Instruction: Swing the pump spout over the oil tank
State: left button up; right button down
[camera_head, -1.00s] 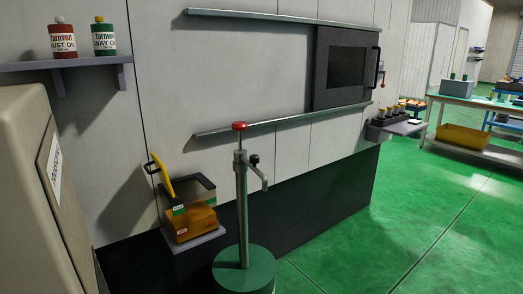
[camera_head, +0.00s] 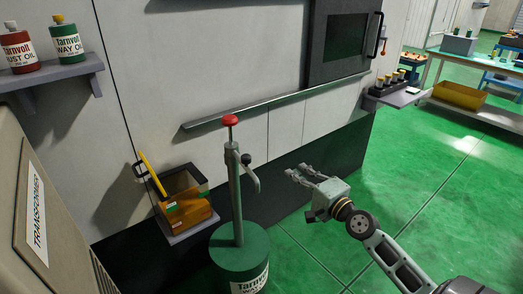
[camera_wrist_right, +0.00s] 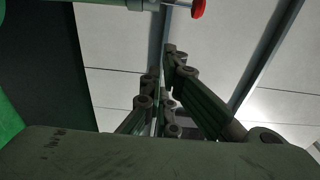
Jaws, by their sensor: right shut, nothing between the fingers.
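The hand pump (camera_head: 237,195) stands upright on a green drum (camera_head: 226,250); it has a grey column and a red knob (camera_head: 230,120). Its curved spout (camera_head: 253,179) points to the right and down, away from the tank. The oil tank (camera_head: 189,212) is an orange open-topped box on a small wall shelf, left of the pump. My right gripper (camera_head: 297,172) is shut and empty, to the right of the spout and apart from it. In the right wrist view, the shut fingers (camera_wrist_right: 165,75) show with the red knob (camera_wrist_right: 198,8) at the top edge. My left gripper is out of view.
A grey cabinet (camera_head: 45,190) stands at the left, below a shelf (camera_head: 50,75) with two oil bottles. A rail (camera_head: 300,97) runs along the machine wall behind the pump. A small shelf (camera_head: 405,97) holds several small items. Green floor is open at the right.

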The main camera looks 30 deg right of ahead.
aim_at(244, 162)
jog(key=shift+r, duration=0.15)
jog(key=w+a+p, duration=0.3)
jog(key=w, duration=0.8)
jog(key=shift+a, duration=0.4)
jog(key=shift+p, duration=0.35)
